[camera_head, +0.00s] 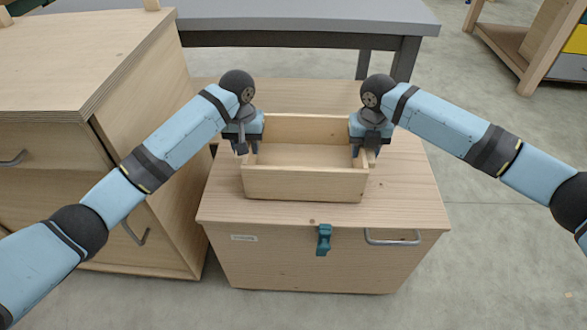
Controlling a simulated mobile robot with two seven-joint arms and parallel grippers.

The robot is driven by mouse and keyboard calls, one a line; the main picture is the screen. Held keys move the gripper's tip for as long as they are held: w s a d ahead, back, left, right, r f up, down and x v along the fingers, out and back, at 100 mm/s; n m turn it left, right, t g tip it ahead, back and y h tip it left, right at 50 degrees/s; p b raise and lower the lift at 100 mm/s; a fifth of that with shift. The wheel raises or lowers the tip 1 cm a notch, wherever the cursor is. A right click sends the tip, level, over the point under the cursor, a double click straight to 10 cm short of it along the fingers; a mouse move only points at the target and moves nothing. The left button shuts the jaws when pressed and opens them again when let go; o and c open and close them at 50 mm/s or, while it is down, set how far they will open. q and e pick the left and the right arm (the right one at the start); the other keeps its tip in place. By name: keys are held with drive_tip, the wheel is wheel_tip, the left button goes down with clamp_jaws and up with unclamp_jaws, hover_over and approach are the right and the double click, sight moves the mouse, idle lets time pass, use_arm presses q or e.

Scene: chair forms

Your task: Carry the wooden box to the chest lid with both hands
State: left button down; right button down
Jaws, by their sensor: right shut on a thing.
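The wooden box (304,184) is an open, shallow, pale tray-like box in the middle of the head view. It is level and over the chest lid (408,202), the flat wooden top of a chest. I cannot tell whether its underside touches the lid. My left gripper (243,149) is at the box's left side wall, its fingers pointing down and closed about that wall. My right gripper (365,152) is shut on the right side wall. The box is empty inside. The fingertips are partly hidden by the walls and gripper bodies.
The chest (290,265) has a teal latch (324,240) and a metal handle (393,238) in front. A wooden cabinet (80,55) stands close at left. A grey-topped table (300,18) is behind. A wooden shelf unit (520,48) is far right. Floor at right is clear.

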use_arm(q)
drive_tip(key=shift+a+f+b, duration=0.15)
drive_tip(key=shift+f+b, duration=0.35)
drive_tip(key=shift+f, duration=0.15)
use_arm(e)
drive_tip(key=shift+w+d+f, duration=0.1)
drive_tip(key=shift+d+f, duration=0.1)
drive_tip(key=shift+f, duration=0.5)
use_arm(q)
drive_tip(key=c, duration=0.7)
unclamp_jaws()
drive_tip(key=shift+r, duration=0.2)
use_arm(e)
drive_tip(key=c, duration=0.7)
unclamp_jaws()
drive_tip(key=shift+r, duration=0.2)
drive_tip(key=shift+a, duration=0.15)
use_arm(q)
drive_tip(key=shift+r, duration=0.1)
drive_tip(key=shift+r, duration=0.3)
wheel_tip(320, 180, up, 6)
drive_tip(key=shift+r, duration=0.3)
use_arm(e)
drive_tip(key=shift+r, duration=0.1)
wheel_tip(320, 180, up, 12)
drive_tip(key=shift+f, duration=0.1)
